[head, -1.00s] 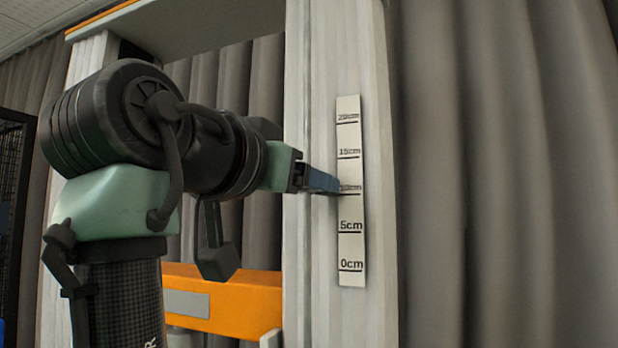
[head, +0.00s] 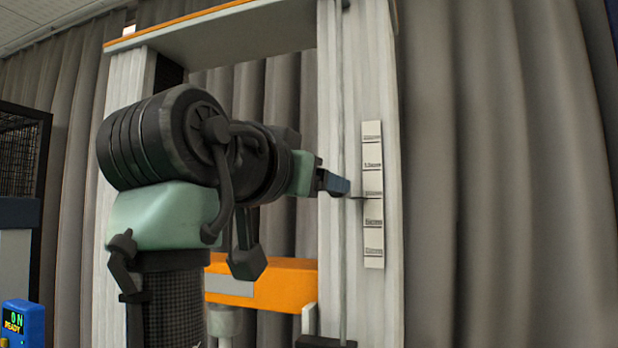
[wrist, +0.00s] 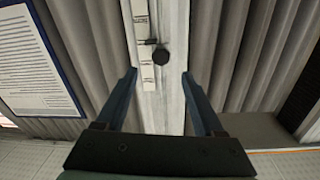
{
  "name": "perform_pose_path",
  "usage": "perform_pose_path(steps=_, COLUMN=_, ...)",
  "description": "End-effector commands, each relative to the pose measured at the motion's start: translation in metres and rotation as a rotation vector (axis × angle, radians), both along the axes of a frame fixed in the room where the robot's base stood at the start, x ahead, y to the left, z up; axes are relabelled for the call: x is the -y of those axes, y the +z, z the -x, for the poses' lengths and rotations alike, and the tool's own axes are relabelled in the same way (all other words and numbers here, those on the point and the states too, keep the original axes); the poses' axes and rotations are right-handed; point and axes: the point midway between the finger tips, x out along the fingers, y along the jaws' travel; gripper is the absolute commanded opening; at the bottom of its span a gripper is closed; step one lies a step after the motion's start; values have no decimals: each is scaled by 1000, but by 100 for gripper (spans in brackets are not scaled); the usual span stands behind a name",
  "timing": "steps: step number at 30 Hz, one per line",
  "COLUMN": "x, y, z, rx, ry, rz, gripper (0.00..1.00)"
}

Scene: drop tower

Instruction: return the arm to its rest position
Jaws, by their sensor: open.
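My gripper (head: 335,184) points right, toward the tower's right post (head: 340,110), in the head view. In the wrist view my gripper (wrist: 160,78) has its two blue fingers wide apart with nothing between them. A white height scale (head: 373,235) is fixed on the post; it also shows in the wrist view (wrist: 142,40). A thin dark pointer (head: 357,197) crosses the scale near its middle. In the wrist view a dark round knob (wrist: 160,57) lies beyond the fingertips, apart from them. My arm is bent and raised.
An orange crossbar (head: 285,285) spans the tower behind my arm. A top beam (head: 230,32) lies above. A blue box with a lit READY display (head: 22,322) and a mesh cage (head: 22,150) stand at the left. Grey curtains (head: 500,170) hang behind; the right side is open.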

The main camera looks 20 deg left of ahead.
Motion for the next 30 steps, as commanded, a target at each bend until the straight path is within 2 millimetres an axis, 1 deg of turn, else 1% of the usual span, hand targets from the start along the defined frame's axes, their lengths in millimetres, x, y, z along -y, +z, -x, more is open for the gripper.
perform_pose_path(steps=14, x=0, y=-1, z=0, rx=2, ry=1, rz=1, gripper=70)
perform_pose_path(steps=17, x=9, y=-24, z=-3, rx=51, ry=14, rz=16, gripper=70)
perform_pose_path(steps=19, x=20, y=-44, z=-2, rx=111, ry=28, rz=34, gripper=70)
perform_pose_path(steps=21, x=35, y=-66, z=3, rx=190, ry=43, rz=55, gripper=70)
perform_pose_path(steps=23, x=48, y=-84, z=12, rx=264, ry=53, rz=74, gripper=70)
perform_pose_path(steps=26, x=71, y=-110, z=36, rx=389, ry=60, rz=102, gripper=70)
perform_pose_path(steps=27, x=80, y=-120, z=48, rx=440, ry=61, rz=114, gripper=70)
perform_pose_path(steps=29, x=93, y=-133, z=69, rx=515, ry=59, rz=130, gripper=70)
perform_pose_path(steps=30, x=101, y=-140, z=84, rx=563, ry=55, rz=142, gripper=70)
